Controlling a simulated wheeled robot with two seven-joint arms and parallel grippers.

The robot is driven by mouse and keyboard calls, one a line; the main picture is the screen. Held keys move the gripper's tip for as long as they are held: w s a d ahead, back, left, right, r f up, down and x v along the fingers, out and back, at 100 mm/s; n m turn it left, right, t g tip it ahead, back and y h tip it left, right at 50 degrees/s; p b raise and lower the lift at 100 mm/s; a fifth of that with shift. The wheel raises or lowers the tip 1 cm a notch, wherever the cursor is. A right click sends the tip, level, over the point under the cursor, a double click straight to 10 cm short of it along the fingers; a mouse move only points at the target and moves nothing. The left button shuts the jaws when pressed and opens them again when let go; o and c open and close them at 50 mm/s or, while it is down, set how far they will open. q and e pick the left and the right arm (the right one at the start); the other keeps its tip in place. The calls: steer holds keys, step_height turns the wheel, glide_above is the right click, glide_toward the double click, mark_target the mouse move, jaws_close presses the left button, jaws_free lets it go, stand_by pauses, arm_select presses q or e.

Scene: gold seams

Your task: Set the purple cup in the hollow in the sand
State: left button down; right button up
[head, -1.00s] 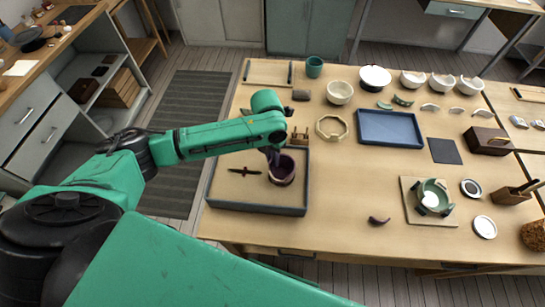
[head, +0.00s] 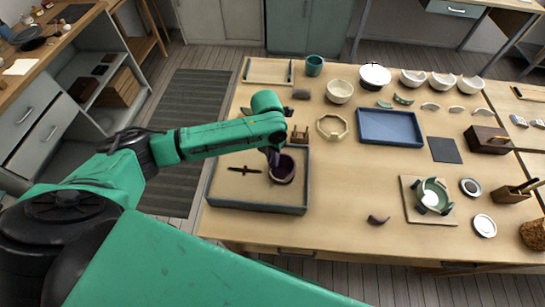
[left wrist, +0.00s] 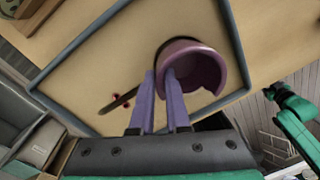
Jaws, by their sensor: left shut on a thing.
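The purple cup (head: 284,171) is in the left wrist view (left wrist: 207,67) too, with a piece gone from its rim. It is over the right part of the sand tray (head: 255,208). My left gripper (head: 272,158), also seen in the left wrist view (left wrist: 160,76), is shut on the cup's wall, with one finger inside the cup and one outside. The sand (left wrist: 105,60) fills the blue-grey tray. The hollow is not visible; the cup may cover it. I cannot tell whether the cup touches the sand. My right gripper is out of view.
A dark thin object (head: 245,171) lies on the sand left of the cup. A small wooden rack (head: 299,137) stands behind the tray. An empty blue tray (head: 390,128) lies farther back. The table between them is clear.

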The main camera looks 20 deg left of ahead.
arm_select(q)
steer(key=shift+f, duration=0.2)
stand_by(0.3)
steer(key=shift+c, duration=1.7)
jaws_free()
step_height(320, 180, up, 3)
steer(key=p, duration=0.3)
steer(key=shift+r, duration=0.1)
steer(key=shift+r+p, duration=1.15)
steer(key=shift+r, duration=0.3)
steer(key=shift+f, duration=0.1)
